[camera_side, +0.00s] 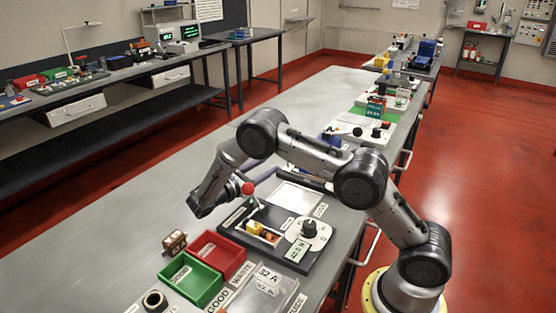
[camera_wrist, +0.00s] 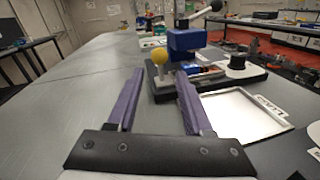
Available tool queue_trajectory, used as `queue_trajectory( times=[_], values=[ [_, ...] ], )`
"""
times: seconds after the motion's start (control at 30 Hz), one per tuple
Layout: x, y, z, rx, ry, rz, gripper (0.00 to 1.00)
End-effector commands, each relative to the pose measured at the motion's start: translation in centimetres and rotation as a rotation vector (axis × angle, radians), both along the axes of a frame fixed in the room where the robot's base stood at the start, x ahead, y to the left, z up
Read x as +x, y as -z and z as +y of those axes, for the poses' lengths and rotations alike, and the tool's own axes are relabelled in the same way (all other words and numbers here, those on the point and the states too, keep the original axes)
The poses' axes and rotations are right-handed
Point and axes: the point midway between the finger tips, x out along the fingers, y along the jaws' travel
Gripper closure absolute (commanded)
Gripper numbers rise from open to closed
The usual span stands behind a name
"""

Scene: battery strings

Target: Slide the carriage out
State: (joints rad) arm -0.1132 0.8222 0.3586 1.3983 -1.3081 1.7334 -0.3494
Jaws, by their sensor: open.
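My gripper (camera_side: 205,203) hangs left of a black fixture (camera_side: 325,246) in the side view, apart from it. In the wrist view its two purple fingers (camera_wrist: 160,82) are spread with nothing between them. The fixture carries a red ball knob (camera_side: 248,188) on a lever, yellow and orange blocks (camera_side: 261,232) in a slot, and a dial (camera_side: 309,229). I cannot tell which part is the carriage. The wrist view shows a black base with a yellow ball knob (camera_wrist: 159,56), a blue block (camera_wrist: 187,41) and a white dial (camera_wrist: 238,65), beyond the fingertips.
The grey bench (camera_side: 110,225) is clear to the left.

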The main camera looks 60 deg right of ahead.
Motion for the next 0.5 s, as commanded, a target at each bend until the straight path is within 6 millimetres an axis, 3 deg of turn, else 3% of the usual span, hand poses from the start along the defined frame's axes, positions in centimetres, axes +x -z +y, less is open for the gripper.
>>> queue_trajectory(
  times=[0.2, 0.5],
  values=[
    [0.6, 0.0, 3.1, 0.0, -0.001, -0.001, 0.49],
    [0.8, 0.0, 4.0, 0.0, 0.001, 0.001, 0.49]
  ],
)
